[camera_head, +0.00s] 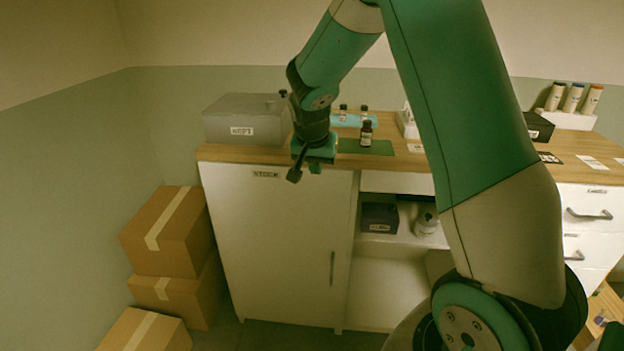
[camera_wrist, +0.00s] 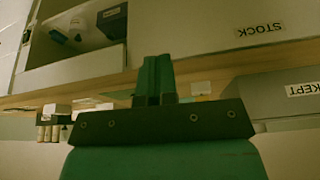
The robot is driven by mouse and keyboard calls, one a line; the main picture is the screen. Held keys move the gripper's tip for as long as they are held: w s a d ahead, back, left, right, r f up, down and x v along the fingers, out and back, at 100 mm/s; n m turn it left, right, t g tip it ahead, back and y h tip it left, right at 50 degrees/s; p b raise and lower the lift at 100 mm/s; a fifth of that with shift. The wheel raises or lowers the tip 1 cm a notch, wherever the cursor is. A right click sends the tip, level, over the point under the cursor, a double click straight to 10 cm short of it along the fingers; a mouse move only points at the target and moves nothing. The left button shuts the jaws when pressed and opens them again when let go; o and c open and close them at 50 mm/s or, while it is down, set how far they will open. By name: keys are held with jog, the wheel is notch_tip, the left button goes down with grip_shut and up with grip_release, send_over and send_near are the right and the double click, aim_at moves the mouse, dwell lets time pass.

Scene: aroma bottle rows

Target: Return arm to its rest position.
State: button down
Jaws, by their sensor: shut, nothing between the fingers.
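My gripper (camera_head: 305,171) hangs at the front edge of the wooden counter, in front of the white cabinet door marked STOCK. In the wrist view its fingers (camera_wrist: 155,78) are together with nothing between them. My arm reaches from the lower right up and over to the left, bent above the counter. A dark bottle (camera_head: 366,133) stands upright on a green mat (camera_head: 380,147), right of my gripper and apart from it.
A grey box marked KEPT (camera_head: 240,122) stands left of my gripper. Two small bottles stand on a blue mat (camera_head: 338,121) behind. Cardboard boxes (camera_head: 165,232) are stacked left of the cabinet (camera_head: 262,245). An open shelf holds a dark box (camera_head: 380,217) and a white bottle (camera_head: 427,222).

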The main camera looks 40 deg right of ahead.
jog(key=shift+v, duration=1.35)
jog(key=s+a+r+n+y, duration=0.25)
jog(key=s+a+n, duration=0.2)
jog(key=a, duration=0.45)
jog(key=s+a+r+n+y, duration=0.2)
jog(key=s+a+r+n, duration=0.15)
jog(key=s+a, duration=0.35)
jog(key=s+a+r+n+g+y, duration=0.1)
jog(key=s+a+n, duration=0.3)
jog(key=s, duration=0.4)
jog(key=s+a+n+g+y, duration=0.1)
jog(key=s+a+n+y, duration=0.1)
jog(key=s+a+n, duration=0.3)
jog(key=s+a, duration=0.1)
jog(key=s, duration=0.2)
jog(key=shift+a+r+g, duration=0.3)
jog(key=shift+r+g, duration=0.1)
jog(key=shift+s, duration=0.15)
